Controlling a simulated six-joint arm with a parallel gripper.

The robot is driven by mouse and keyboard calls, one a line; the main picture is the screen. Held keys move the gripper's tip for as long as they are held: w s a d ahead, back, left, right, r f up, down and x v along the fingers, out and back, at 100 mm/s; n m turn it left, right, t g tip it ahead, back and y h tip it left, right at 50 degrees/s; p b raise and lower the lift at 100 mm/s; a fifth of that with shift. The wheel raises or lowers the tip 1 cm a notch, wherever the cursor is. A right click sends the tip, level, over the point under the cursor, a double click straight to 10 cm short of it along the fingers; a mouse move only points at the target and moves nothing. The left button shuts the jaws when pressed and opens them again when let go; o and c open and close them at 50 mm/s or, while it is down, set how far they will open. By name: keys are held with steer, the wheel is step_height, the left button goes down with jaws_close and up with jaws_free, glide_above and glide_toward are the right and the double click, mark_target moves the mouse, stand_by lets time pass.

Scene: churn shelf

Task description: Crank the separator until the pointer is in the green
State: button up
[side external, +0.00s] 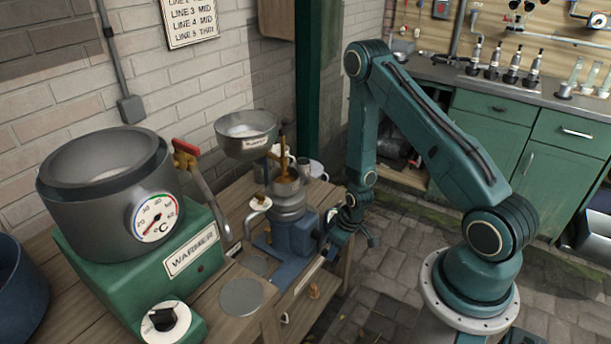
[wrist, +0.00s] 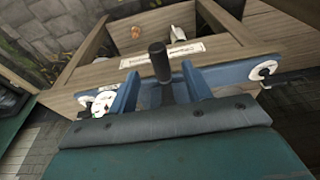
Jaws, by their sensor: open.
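The separator (side external: 291,236) is a blue machine with a steel bowl (side external: 245,133) on top, standing on the wooden bench.
The green warmer (side external: 130,262) with its large pot and temperature dial (side external: 156,217) stands left of the separator. A red-handled tap (side external: 186,148) is between them. Paved floor (side external: 375,265) is open to the right.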

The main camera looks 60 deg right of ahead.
steer(key=shift+x, duration=2.35)
steer(key=shift+f, duration=0.35)
steer(key=c, duration=1)
